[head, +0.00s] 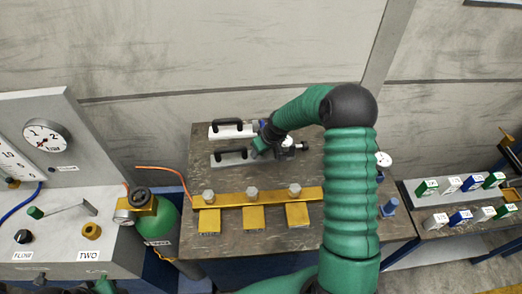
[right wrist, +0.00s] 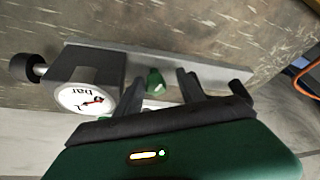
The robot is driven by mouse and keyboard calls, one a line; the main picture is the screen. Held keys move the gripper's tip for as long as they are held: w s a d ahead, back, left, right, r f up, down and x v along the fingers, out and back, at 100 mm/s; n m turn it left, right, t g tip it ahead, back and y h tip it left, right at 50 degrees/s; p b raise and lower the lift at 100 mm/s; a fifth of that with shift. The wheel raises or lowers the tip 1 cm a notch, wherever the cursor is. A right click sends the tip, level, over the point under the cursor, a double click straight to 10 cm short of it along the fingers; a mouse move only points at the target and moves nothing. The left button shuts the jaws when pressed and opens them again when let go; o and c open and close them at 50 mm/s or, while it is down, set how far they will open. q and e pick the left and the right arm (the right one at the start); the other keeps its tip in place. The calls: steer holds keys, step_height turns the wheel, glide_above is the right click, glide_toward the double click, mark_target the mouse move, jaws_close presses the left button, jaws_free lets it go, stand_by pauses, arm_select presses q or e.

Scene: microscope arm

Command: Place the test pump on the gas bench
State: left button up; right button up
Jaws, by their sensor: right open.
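The test pump appears as a grey gauge body on a long grey plate (right wrist: 225,75) in the right wrist view. Its white dial (right wrist: 85,98) reads "bar", and a black knob sticks out at its left. In the head view its grey plate (head: 230,158) lies at the back of the brown bench top. My right gripper (head: 262,148) is over the plate; in the wrist view its two dark fingers (right wrist: 213,88) are apart beside a green knob (right wrist: 157,82). Contact is unclear. The gas bench seems to be the grey bench (head: 60,235) at left. My left gripper is not identifiable.
A white block with a black handle (head: 232,129) stands behind the pump. A brass rail (head: 270,197) with several fittings crosses the brown bench. A green cylinder (head: 162,222) and orange hose stand between the benches. A tray of labelled blocks (head: 412,195) is at right.

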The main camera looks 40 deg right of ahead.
steer(key=shift+a+r, duration=0.1)
steer(key=shift+a, duration=0.3)
steer(key=v, duration=1.1)
steer(key=s+a+f+g, duration=0.1)
steer(key=s+a+g, duration=0.1)
steer(key=s+a, duration=1.5)
steer(key=a, duration=0.2)
steer(key=shift+a, duration=0.3)
steer(key=shift+w+f, duration=0.1)
steer(key=shift+d, duration=0.2)
